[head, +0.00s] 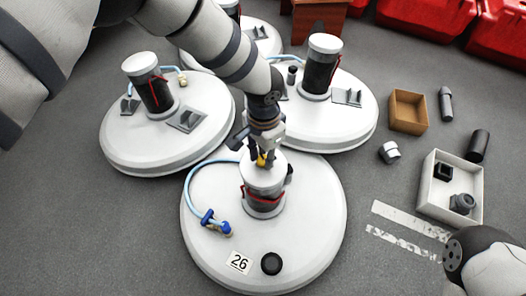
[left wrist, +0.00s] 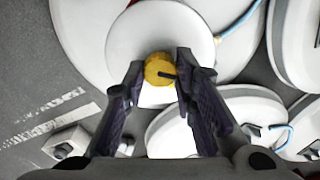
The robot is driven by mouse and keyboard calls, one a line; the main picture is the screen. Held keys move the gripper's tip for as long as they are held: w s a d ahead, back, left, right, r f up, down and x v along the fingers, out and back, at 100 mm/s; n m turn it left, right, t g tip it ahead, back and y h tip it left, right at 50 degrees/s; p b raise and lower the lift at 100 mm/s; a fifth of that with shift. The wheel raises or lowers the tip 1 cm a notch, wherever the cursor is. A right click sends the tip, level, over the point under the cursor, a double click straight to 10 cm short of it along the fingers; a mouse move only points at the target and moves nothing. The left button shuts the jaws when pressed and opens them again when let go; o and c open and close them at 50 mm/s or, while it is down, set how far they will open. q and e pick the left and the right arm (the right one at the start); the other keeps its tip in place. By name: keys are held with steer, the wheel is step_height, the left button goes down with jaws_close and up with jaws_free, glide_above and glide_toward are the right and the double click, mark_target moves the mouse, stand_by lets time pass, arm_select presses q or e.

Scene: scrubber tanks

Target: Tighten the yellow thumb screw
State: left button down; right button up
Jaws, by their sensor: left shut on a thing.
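The yellow thumb screw (left wrist: 158,70) sits over the white cap of a canister in the left wrist view, between my left gripper's fingertips. In the head view a bit of the yellow screw (head: 262,158) shows below my left gripper (head: 262,150), above the white cap (head: 263,177). My left gripper, also seen in the left wrist view (left wrist: 160,72), is shut on the screw from above. The canister has a red band and stands upright on the round white tank lid (head: 320,235) marked 26. My right gripper is not in view.
Other white tank lids (head: 120,150) with canisters stand behind. A blue hose with a blue fitting (head: 217,224) lies on the near lid's left, a black cap (head: 271,263) at its front. At right are a white bin (head: 432,196), a brown box (head: 408,112) and loose fittings on grey floor.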

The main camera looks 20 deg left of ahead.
mark_target(263, 159)
arm_select(q)
steer(key=m, duration=0.4)
steer(key=shift+m+p, duration=0.3)
steer(key=shift+p, duration=0.1)
steer(key=m, duration=0.5)
steer(key=shift+a+m, duration=0.1)
steer(key=shift+m, duration=0.2)
steer(key=c, duration=1.3)
jaws_free()
steer(key=shift+r, duration=0.1)
step_height(263, 159, up, 12)
